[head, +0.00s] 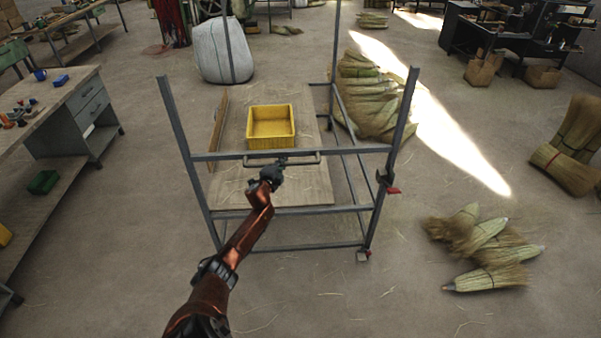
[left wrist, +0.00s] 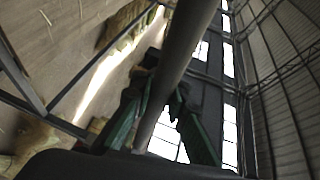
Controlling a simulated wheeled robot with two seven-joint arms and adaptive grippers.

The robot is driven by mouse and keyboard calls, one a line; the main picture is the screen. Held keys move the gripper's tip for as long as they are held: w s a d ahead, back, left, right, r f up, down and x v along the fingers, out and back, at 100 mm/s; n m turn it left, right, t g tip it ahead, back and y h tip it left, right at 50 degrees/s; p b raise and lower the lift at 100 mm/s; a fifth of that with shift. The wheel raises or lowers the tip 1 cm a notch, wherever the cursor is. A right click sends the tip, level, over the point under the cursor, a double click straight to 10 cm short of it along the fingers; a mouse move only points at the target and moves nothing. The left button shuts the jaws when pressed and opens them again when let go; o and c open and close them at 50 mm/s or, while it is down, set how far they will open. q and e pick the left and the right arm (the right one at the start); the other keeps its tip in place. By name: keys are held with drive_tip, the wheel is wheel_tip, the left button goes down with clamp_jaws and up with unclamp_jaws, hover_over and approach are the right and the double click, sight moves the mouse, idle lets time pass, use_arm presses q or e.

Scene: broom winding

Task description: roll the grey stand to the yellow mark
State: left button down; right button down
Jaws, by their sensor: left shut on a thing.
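The grey stand (head: 352,207), an open frame of metal posts and bars, stands upright in the middle of the head view. A horizontal handle bar (head: 300,160) runs across its near side. My left gripper (head: 277,168) is at this bar and shut on it. In the left wrist view the bar (left wrist: 180,50) passes between the green-tinted fingers of the gripper (left wrist: 155,125). A yellow bin (head: 271,143) sits on the wooden board inside the stand. My right gripper is out of view. No yellow floor mark can be made out.
Broom bundles (head: 485,250) lie on the floor at right, and a straw pile (head: 368,95) lies behind the stand. A workbench (head: 85,115) stands at left. A white sack (head: 222,52) stands behind.

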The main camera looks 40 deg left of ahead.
use_arm(q)
drive_tip(key=shift+w+a+r, duration=0.35)
drive_tip(key=shift+a+r, duration=0.1)
drive_tip(key=shift+a, duration=0.15)
drive_tip(key=c, duration=2.1)
unclamp_jaws()
drive_tip(key=shift+s, duration=0.15)
drive_tip(key=shift+o, duration=1.3)
drive_tip(key=shift+d+f, duration=0.15)
drive_tip(key=shift+f, duration=0.1)
drive_tip(key=v, duration=1.2)
drive_tip(key=shift+f, duration=0.15)
